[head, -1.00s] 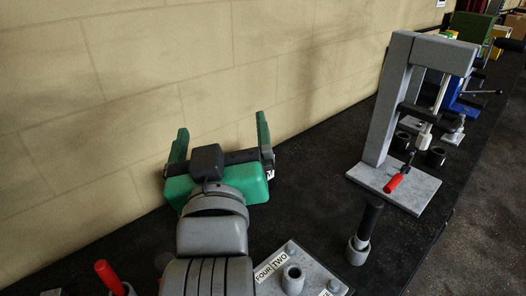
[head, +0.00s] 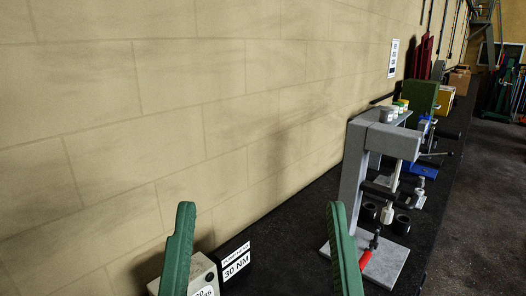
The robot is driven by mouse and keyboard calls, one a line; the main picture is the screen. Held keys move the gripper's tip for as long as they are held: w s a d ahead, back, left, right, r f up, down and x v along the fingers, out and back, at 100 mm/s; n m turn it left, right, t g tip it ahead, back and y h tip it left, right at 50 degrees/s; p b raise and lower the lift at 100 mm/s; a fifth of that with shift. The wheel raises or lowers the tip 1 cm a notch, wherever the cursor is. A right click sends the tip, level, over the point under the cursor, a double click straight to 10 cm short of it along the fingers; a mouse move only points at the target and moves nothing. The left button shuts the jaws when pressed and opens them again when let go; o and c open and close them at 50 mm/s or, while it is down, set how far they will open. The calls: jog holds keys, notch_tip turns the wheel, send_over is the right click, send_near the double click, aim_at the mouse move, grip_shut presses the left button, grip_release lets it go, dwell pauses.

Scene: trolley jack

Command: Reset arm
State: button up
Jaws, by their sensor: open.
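My gripper (head: 257,248) shows at the bottom of the head view as two green fingers standing upright and wide apart. The rest of my arm is below the picture's edge. The right finger overlaps the base area of a grey press frame in the picture.
The grey press (head: 362,190) with a red-handled lever (head: 366,258) stands at the right on the black bench (head: 300,212). A dark box labelled 30 NM (head: 236,266) and a pale box (head: 202,277) sit low near the wall (head: 150,110). Blue and green equipment stands farther back.

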notch_tip(320, 180, up, 21)
jog(key=p, duration=1.7)
jog(key=shift+a, duration=0.15)
